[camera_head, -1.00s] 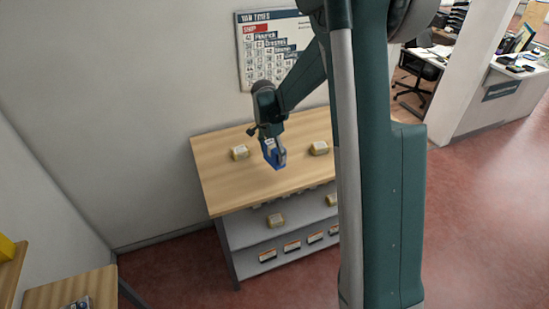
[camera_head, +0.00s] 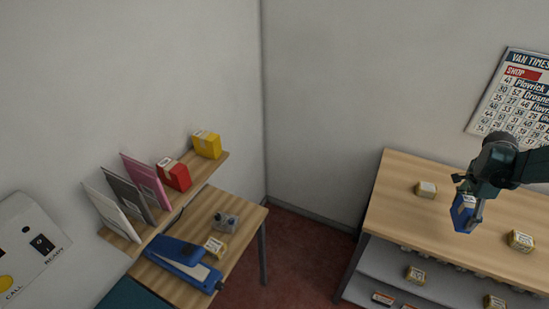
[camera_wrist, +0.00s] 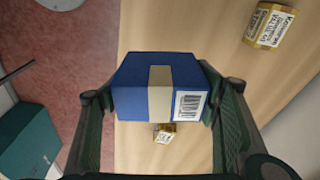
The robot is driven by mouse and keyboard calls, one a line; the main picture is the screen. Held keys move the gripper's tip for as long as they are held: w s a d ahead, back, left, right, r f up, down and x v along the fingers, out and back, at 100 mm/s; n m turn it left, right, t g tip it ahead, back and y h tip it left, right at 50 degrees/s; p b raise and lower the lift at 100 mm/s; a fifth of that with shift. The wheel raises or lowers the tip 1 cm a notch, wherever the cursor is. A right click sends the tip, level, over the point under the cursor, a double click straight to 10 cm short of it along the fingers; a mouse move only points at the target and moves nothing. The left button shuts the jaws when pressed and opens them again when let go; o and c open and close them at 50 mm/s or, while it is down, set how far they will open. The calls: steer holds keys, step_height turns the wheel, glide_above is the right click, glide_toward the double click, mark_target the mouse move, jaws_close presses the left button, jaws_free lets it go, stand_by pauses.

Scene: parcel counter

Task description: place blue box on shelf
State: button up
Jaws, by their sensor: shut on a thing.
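My gripper (camera_head: 474,215) is shut on the blue box (camera_head: 462,212) at the right of the head view, above the wooden-topped counter (camera_head: 395,200). In the wrist view the blue box (camera_wrist: 138,88), with a beige tape band and a barcode label, sits between both fingers of my gripper (camera_wrist: 160,100). A wooden wall shelf (camera_head: 207,172) is at the left of the head view. It bears a red box (camera_head: 174,176), a yellow box (camera_head: 207,145) and several upright envelopes (camera_head: 146,182).
Below the shelf, a side table (camera_head: 235,253) holds a blue stapler-like device (camera_head: 183,262), a small grey object (camera_head: 225,222) and a small yellow package (camera_head: 215,246). Small packages (camera_head: 426,189) lie on the counter. Open floor (camera_head: 300,255) separates table and counter.

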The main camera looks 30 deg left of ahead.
steer(key=shift+r, duration=0.1)
